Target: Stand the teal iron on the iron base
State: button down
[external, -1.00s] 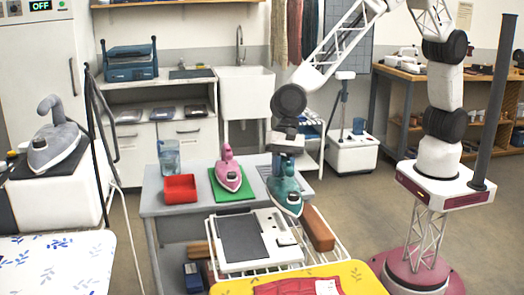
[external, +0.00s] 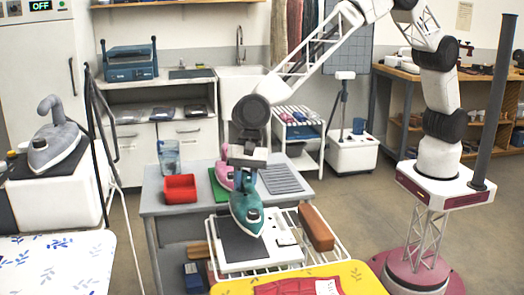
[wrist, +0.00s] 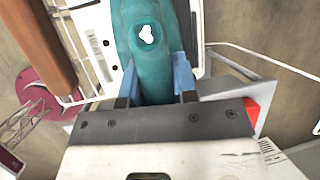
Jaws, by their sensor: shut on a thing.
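My gripper (external: 246,178) is shut on the teal iron (external: 246,214) by its upper part. The wrist view shows both blue fingers (wrist: 155,85) against the sides of the teal iron (wrist: 148,15). The iron base (external: 288,254), a white unit with a dark grey pad, lies on a wire rack. The iron is in front of the pad's right part and the base's middle in the external view; I cannot tell whether it touches. Part of the base (wrist: 97,38) shows beside the iron in the wrist view.
A pink iron (external: 224,175) on a green mat (external: 217,190) stands just behind, partly hidden by my gripper. A red tray (external: 180,188) and a clear jug (external: 168,155) are at left. A brown block (external: 316,228) lies right of the base. A yellow board (external: 350,275) is in front.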

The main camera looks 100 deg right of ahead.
aim_at(236, 202)
jog(key=shift+w+a, duration=0.25)
jog(key=shift+w, duration=0.4)
jog(key=shift+w+a, duration=0.25)
jog(key=shift+w, duration=0.4)
jog(key=shift+f, duration=0.1)
jog(key=shift+f, duration=1.7)
jog(key=shift+f, duration=0.1)
jog(key=c, duration=0.9)
grip_release()
jog(key=shift+f, duration=0.1)
jog(key=v, duration=1.2)
